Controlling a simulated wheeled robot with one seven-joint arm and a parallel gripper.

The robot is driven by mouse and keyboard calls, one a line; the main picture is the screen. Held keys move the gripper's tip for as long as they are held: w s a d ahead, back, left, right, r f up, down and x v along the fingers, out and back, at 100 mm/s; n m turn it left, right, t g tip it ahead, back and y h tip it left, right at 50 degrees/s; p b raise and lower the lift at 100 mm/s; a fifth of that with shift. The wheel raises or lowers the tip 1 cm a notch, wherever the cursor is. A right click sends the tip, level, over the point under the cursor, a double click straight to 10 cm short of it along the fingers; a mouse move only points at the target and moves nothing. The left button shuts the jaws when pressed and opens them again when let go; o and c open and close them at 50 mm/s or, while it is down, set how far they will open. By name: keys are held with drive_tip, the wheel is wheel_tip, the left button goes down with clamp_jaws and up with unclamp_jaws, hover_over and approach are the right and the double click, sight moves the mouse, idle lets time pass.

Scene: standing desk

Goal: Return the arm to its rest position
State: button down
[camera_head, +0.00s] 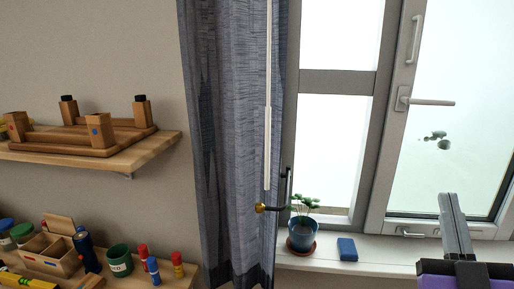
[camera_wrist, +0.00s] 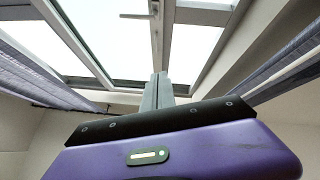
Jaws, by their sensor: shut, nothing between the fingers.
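My gripper (camera_head: 452,211) shows at the lower right of the head view, with grey fingers pointing up and a purple body at the bottom edge. In the wrist view my gripper (camera_wrist: 158,84) points toward the window, its fingers together and nothing between them. The purple body fills the lower part of that view. The gripper is in front of the window (camera_head: 335,125) and right of the potted plant. I cannot tell its exact distance from the sill. The rest of the arm is hidden.
A plant in a blue pot (camera_head: 302,235) and a blue box (camera_head: 347,249) stand on the window sill (camera_head: 385,256). A grey-blue curtain (camera_head: 228,130) hangs left of the window. Wooden shelves (camera_head: 160,150) with several objects are at the left. The space around my gripper looks clear.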

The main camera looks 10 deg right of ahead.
drive_tip(key=s+a+f+g+y, duration=0.3)
drive_tip(key=s+a+f, duration=0.2)
drive_tip(key=s+f, duration=0.4)
drive_tip(key=s+a+f+n+g+y, duration=0.1)
drive_tip(key=s+a+f+g+y, duration=0.2)
drive_tip(key=s+f, duration=0.6)
drive_tip(key=s+a+f+g+y, duration=0.3)
drive_tip(key=s+a+f, duration=0.3)
drive_tip(key=s+f, duration=0.4)
drive_tip(key=shift+s+a, duration=0.35)
drive_tip(key=shift+s, duration=0.7)
drive_tip(key=c, duration=2.2)
unclamp_jaws()
